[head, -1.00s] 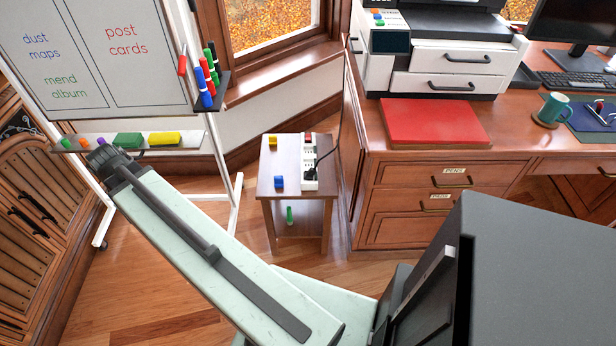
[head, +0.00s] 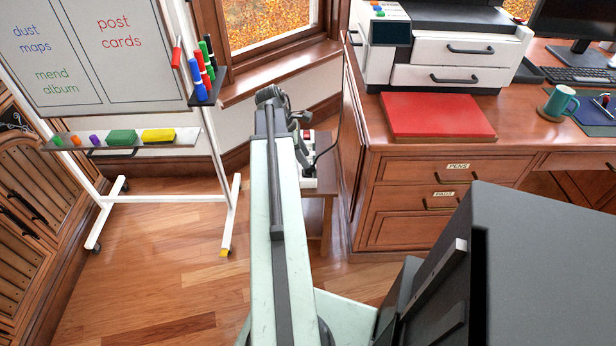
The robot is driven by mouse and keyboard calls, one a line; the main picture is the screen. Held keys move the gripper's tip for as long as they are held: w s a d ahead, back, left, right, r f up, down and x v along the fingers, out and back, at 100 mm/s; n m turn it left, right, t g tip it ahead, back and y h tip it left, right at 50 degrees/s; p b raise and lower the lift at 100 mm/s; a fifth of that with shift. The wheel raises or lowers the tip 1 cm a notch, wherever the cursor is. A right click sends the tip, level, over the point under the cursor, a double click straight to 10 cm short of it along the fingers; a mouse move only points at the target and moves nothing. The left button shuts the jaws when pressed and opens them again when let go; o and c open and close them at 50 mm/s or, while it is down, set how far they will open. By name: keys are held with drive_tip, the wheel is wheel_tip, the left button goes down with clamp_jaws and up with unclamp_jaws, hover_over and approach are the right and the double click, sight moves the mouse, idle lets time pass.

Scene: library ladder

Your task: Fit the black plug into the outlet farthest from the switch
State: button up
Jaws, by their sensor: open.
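A white power strip (head: 309,182) lies on a small wooden side table (head: 326,212) left of the desk. Its red switch (head: 307,135) shows at the far end. A black cord (head: 328,149) curves at the strip's right side. The black plug cannot be told apart clearly here; my arm hides much of the strip and the table's left part. My gripper (head: 297,118) is at the arm's far end, over the side table and close to the strip in the picture. It is open, with nothing seen in it. Its height above the strip cannot be told.
The desk (head: 362,160) stands close on the right, with a red folder (head: 437,115) and a printer (head: 455,62). A whiteboard (head: 95,50) on a white wheeled frame stands left, with markers and a tray (head: 80,142). Open floor (head: 170,240) lies between.

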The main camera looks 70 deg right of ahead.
sight(310, 173)
drive_tip(key=b+x, duration=0.4)
drive_tip(key=x, duration=0.1)
drive_tip(key=shift+s+a+f+b, duration=0.1)
drive_tip(key=shift+a+f+b, duration=0.05)
drive_tip(key=shift+f+b, duration=0.2)
drive_tip(key=shift+r, duration=0.25)
clamp_jaws()
wheel_tip(310, 173, up, 10)
drive_tip(key=p, duration=1)
drive_tip(key=shift+r+p, duration=0.15)
drive_tip(key=shift+p, duration=0.15)
